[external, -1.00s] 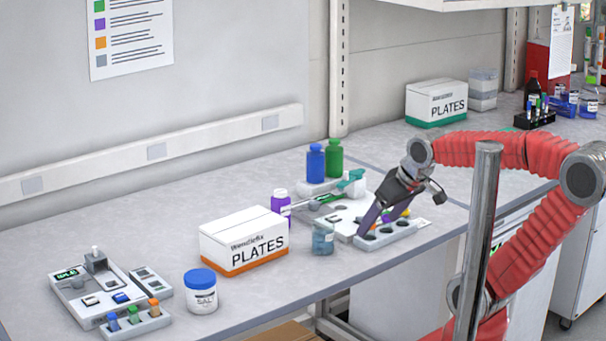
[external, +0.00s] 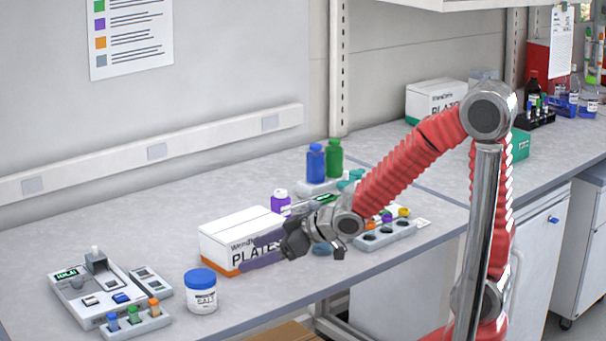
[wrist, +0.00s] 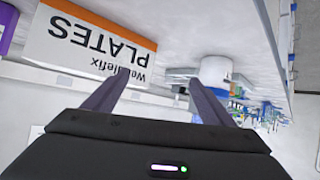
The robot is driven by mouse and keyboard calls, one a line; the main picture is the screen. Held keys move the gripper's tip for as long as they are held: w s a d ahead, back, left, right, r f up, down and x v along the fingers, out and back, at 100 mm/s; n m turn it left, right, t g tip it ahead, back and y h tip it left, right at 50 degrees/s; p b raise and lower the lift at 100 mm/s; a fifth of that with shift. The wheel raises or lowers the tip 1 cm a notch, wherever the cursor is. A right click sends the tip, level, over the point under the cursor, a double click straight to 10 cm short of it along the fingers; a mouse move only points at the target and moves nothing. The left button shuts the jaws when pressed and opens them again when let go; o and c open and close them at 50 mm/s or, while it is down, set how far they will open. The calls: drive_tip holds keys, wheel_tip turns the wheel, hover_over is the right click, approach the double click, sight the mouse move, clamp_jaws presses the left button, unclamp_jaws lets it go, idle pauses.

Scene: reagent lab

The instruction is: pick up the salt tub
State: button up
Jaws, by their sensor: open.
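The salt tub (external: 202,296) is a white jar with a blue lid and a SALT label. It stands upright near the bench's front edge, left of the plates box. My gripper (external: 245,255) is in front of that box, its fingers pointing left toward the tub. It is open and empty, with a gap between it and the tub. In the wrist view, which is upside down, the fingers (wrist: 158,82) are apart. A white round shape (wrist: 215,70) beyond the right finger looks like the tub; its label cannot be read.
The white and orange plates box (external: 220,236) is close behind my gripper and shows upside down in the wrist view (wrist: 88,42). A device (external: 75,300) and a rack of small vials (external: 150,325) stand left of the tub.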

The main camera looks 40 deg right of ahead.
sight(201, 293)
drive_tip(key=s+a+f+n+y, duration=0.1)
drive_tip(key=a, duration=0.2)
drive_tip(key=s+a+f+y, duration=0.1)
drive_tip(key=a, duration=0.3)
drive_tip(key=s+a+f+n+g+y, duration=0.1)
drive_tip(key=a+y, duration=0.1)
drive_tip(key=a, duration=0.1)
drive_tip(key=shift+s+a+f+n, duration=0.25)
drive_tip(key=shift+s+a+n, duration=0.05)
drive_tip(key=shift+a, duration=0.1)
drive_tip(key=shift+x, duration=1.2)
drive_tip(key=shift+w, duration=0.15)
drive_tip(key=shift+x, duration=2.45)
drive_tip(key=shift+c, duration=0.7)
drive_tip(key=c, duration=1.5)
